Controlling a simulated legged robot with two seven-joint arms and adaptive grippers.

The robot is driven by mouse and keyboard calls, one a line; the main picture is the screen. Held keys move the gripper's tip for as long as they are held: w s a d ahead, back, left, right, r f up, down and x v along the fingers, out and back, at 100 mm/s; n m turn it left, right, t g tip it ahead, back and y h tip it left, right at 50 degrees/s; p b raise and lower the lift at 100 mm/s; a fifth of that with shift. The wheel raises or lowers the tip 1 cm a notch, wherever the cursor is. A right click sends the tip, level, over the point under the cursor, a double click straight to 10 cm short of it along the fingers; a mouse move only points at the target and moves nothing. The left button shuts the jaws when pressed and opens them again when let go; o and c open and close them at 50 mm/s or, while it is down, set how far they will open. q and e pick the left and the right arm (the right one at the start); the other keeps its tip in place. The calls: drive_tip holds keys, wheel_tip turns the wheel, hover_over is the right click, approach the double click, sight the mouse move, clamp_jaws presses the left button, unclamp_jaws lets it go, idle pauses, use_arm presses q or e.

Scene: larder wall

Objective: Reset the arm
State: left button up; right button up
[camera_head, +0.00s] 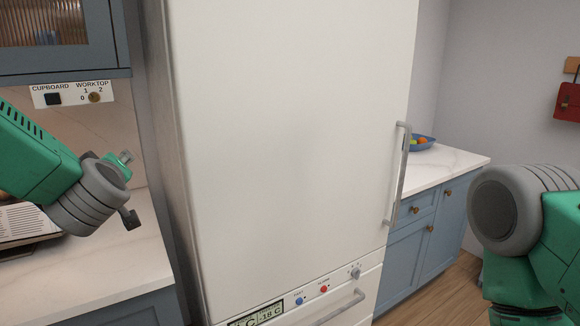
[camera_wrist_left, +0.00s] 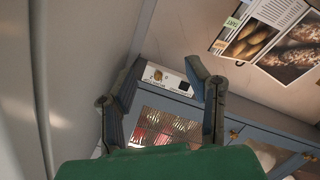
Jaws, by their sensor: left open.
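My left gripper (camera_head: 128,190) is at the left in the head view, in front of the worktop and beside the tall white fridge (camera_head: 290,130). Much of it is hidden behind my grey wrist. In the left wrist view my left gripper (camera_wrist_left: 163,66) shows two dark fingers spread apart with nothing between them. My right arm comes in from the right in the head view, bent, with its grey joint near the right counter. Its gripper is out of the picture.
The fridge has a long vertical handle (camera_head: 398,175) and a control strip below. A switch panel (camera_head: 72,94) hangs under the wall cupboard (camera_head: 60,48). A blue bowl (camera_head: 420,143) of fruit stands on the right counter (camera_head: 450,164). A red item (camera_head: 567,102) hangs on the right wall.

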use_arm(q)
drive_tip(key=s+d+f+m+g+h+b, duration=0.15)
drive_tip(key=s+f, duration=0.25)
drive_tip(key=f, duration=0.6)
drive_tip(key=s+d+f+m+g+h, duration=0.1)
drive_tip(key=s+f+m+g+h, duration=0.15)
drive_tip(key=f, duration=0.85)
drive_tip(key=s+d+f+m+g+h+b, duration=0.1)
drive_tip(key=s+d+f+m, duration=0.2)
drive_tip(key=f, duration=0.7)
drive_tip(key=s+f+m+g, duration=0.2)
drive_tip(key=s+f, duration=0.4)
drive_tip(key=s, duration=0.4)
drive_tip(key=s+f+m+g+h+b, duration=0.1)
drive_tip(key=s+f+g, duration=0.2)
drive_tip(key=s+f, duration=0.4)
drive_tip(key=s+f+m+g+h+b, duration=0.1)
drive_tip(key=s+f, duration=0.5)
drive_tip(key=s, duration=0.6)
drive_tip(key=m+g, duration=0.1)
drive_tip(key=g, duration=0.1)
drive_tip(key=shift+s+d+f+m+g, duration=0.2)
drive_tip(key=shift+s+d+m+g, duration=0.1)
drive_tip(key=shift+s, duration=0.1)
drive_tip(key=shift+a, duration=0.2)
drive_tip(key=shift+d, duration=0.15)
